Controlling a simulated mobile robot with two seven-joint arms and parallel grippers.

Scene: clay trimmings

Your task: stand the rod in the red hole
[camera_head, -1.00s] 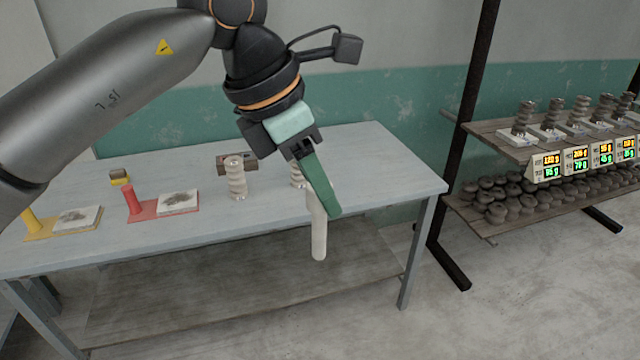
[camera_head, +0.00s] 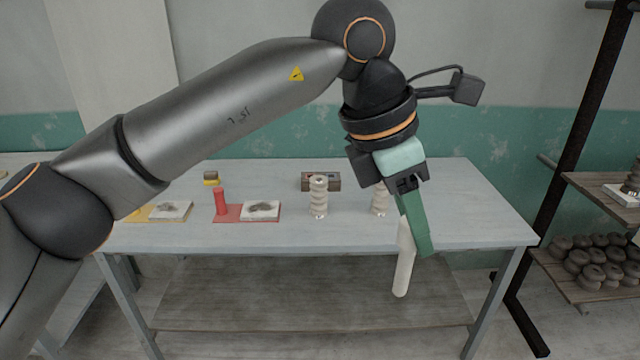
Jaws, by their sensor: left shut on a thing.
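My left gripper (camera_head: 418,248), with green fingers, is shut on a pale rod (camera_head: 402,268). The rod hangs down close to upright, slightly tilted, in front of the table's front edge. A red upright cylinder (camera_head: 220,202) stands on a red base plate (camera_head: 230,216) on the table, well to the left of the gripper. I cannot make out a hole in its top from here. My right gripper is not in view.
A white tile (camera_head: 260,210) with a dark smear lies on the red plate. A yellow plate (camera_head: 140,214) with a similar tile is partly behind my arm. Ribbed pale columns (camera_head: 318,198) (camera_head: 380,200) and a brown block (camera_head: 334,181) stand on the grey table (camera_head: 460,232). A shelf rack (camera_head: 562,272) stands right.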

